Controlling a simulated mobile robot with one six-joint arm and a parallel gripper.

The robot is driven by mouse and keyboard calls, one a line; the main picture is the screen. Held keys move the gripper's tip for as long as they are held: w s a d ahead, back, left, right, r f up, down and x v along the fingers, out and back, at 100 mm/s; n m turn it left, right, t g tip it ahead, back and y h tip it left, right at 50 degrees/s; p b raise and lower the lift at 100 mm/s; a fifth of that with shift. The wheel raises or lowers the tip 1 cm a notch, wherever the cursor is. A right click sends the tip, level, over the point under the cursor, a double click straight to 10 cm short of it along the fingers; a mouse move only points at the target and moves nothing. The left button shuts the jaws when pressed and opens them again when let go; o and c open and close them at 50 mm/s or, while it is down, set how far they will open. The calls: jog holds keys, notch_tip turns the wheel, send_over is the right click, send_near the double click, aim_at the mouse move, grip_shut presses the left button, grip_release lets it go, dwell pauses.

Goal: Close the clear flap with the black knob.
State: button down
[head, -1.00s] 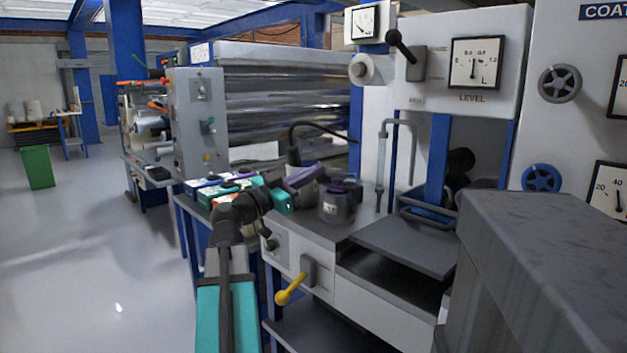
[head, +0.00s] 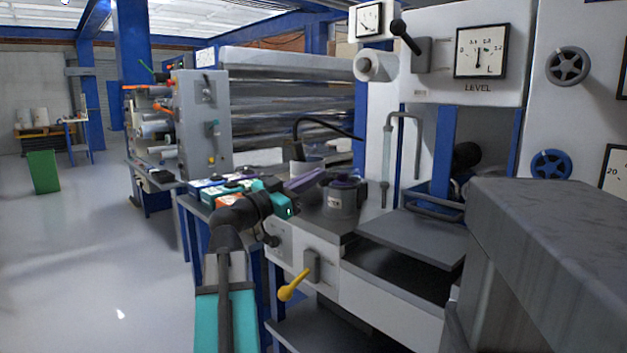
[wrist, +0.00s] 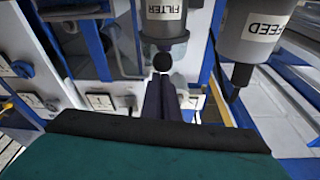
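My gripper (head: 318,177) reaches out at the centre of the head view, left of the grey canister on the bench. In the wrist view its two dark fingers (wrist: 161,100) lie side by side, nearly touching, with nothing visible between them. A round black knob (wrist: 162,62) shows just beyond the fingertips, below a canister marked FILTER (wrist: 163,18); I cannot tell whether they touch it. In the head view a black ball (head: 466,156) sits in the recess right of the blue post; I cannot tell whether it is the same knob. The clear flap's outline is not clear.
A canister marked FEED (wrist: 250,40) hangs right of the fingers in the wrist view. In the head view, a grey shelf (head: 415,240) and a yellow-handled lever (head: 293,285) lie near my arm. A large grey block (head: 550,225) fills the right foreground. Open floor (head: 100,270) is left.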

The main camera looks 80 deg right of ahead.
jog(key=shift+f, duration=0.55)
jog(key=f+b+v, duration=0.1)
jog(key=b+v, duration=0.4)
jog(key=v, duration=0.4)
jog(key=shift+f, duration=0.25)
